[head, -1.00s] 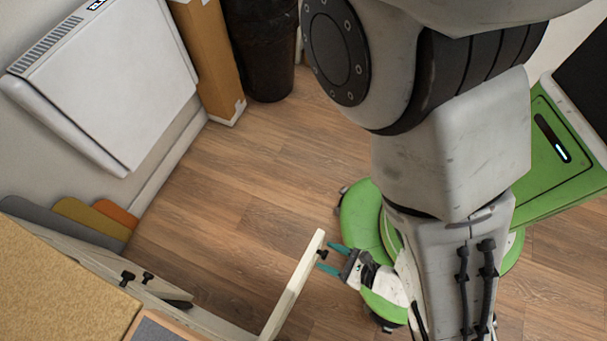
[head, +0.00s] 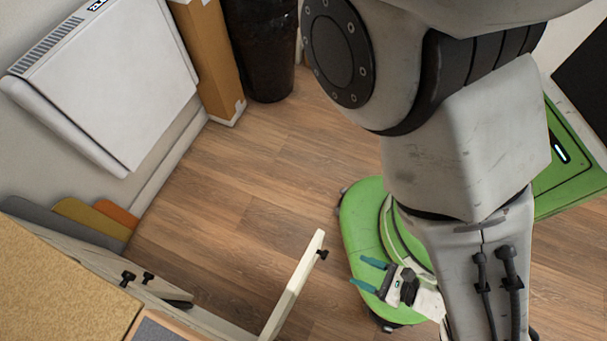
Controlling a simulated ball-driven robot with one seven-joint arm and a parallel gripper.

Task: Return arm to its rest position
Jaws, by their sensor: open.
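My arm hangs down through the right half of the head view. My gripper (head: 369,275) is low in the picture, with two teal fingers spread apart and pointing left. Nothing is between the fingers. It shows in front of my green base and to the right of an open pale drawer or door panel (head: 292,285), with a gap between them. The panel has a small dark knob (head: 322,254) near its top end.
A tan work surface (head: 60,285) fills the lower left. Grey, mustard and orange boards (head: 90,222) lean by the wall. A white heater (head: 105,85), a cardboard box (head: 208,60) and a black bin (head: 260,50) stand at the back. The wooden floor (head: 250,170) between is clear.

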